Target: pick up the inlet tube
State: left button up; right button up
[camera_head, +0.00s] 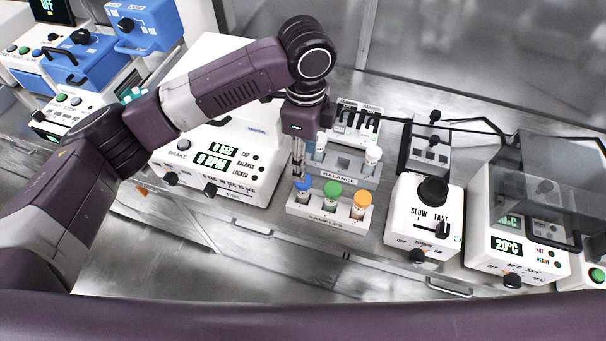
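A white rack marked SAMPLES (324,224) holds a blue-capped tube (303,192), a green-capped tube (331,195) and an orange-capped tube (360,204), all upright. I cannot read which one is the inlet tube. My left gripper (298,174) points down from the wrist, its narrow fingers just above or at the blue cap. I cannot tell whether the fingers touch the cap or how far apart they are. My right gripper is not in view.
A centrifuge (212,190) is left, a SLOW/FAST mixer (424,215) right, then a lidded 20°C heater (508,255). Black-handled pipettes (362,119) hang behind. Bare bench shows between devices.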

aim_at(303, 193)
pick_arm(q)
jog(key=s+f, duration=0.1)
jog(key=s+f+p, duration=0.1)
jog(key=f, duration=0.1)
jog(key=shift+s+a+f+p, duration=0.15)
jog(key=shift+s+f+p, duration=0.05)
jog(key=shift+p, duration=0.1)
jog(key=f, duration=0.2)
jog(key=shift+w+f+p, duration=0.25)
jog(key=shift+f+p, duration=0.05)
jog(key=shift+f, duration=0.4)
jog(key=c, duration=0.8)
jog(key=shift+c, duration=1.2)
grip_shut()
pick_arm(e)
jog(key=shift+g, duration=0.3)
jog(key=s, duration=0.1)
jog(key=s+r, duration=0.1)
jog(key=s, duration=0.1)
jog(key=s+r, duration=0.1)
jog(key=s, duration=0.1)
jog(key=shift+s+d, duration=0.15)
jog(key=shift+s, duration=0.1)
